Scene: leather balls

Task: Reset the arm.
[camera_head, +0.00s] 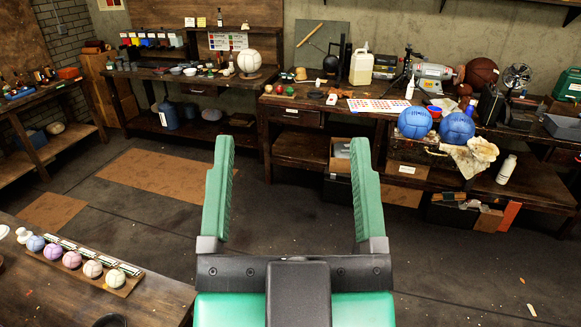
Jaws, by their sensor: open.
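My gripper (293,192) is in the lower middle of the head view, its two green fingers wide apart with nothing between them. It points away from me toward the back benches, and dark floor shows between the fingers. No ball touches it. The rest of my arm behind the gripper's green body is out of view.
A wooden table (60,300) at lower left bears a rack of small pastel balls (72,259). A white ball (249,61) rests on the back left bench. Floor between is mostly clear.

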